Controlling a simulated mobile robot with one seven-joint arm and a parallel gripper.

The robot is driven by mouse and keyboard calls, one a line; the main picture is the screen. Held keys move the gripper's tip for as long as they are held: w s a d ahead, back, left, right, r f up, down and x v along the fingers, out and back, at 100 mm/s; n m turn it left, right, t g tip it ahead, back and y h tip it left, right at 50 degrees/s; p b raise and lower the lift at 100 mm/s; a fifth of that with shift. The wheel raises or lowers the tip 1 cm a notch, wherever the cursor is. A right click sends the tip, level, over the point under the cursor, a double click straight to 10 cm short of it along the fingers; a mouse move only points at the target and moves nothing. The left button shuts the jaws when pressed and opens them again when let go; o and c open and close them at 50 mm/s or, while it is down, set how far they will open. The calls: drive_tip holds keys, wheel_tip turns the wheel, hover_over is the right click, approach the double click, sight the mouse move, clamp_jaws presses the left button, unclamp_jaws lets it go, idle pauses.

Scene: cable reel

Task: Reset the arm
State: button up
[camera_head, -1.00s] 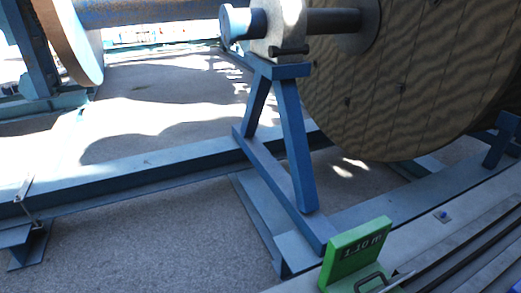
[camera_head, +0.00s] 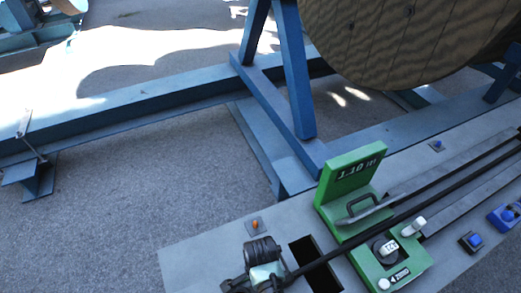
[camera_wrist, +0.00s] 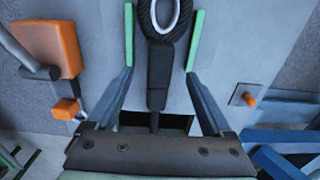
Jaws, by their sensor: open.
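In the wrist view, my gripper (camera_wrist: 163,40) is open, with a green-padded finger on each side of a dark cable end (camera_wrist: 158,75). The cable end has a black loop around a pale metal ring (camera_wrist: 160,12). A visible gap separates each pad from it at the sleeve; whether a pad touches the loop I cannot tell. In the head view, the black cable (camera_head: 420,197) runs from the right over a green block marked 1.10 m (camera_head: 352,172) to a dark ribbed part at the bottom edge, where the cable end is not clear.
An orange block (camera_wrist: 48,42) on a grey arm stands left of my gripper in the wrist view. An orange button (camera_wrist: 250,98) is to the right. The grey bench has a dark slot (camera_head: 314,264). A blue stand (camera_head: 292,80) and wooden reel (camera_head: 400,40) stand behind.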

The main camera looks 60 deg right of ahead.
wheel_tip(320, 180, up, 7)
drive_tip(key=shift+f, duration=0.15)
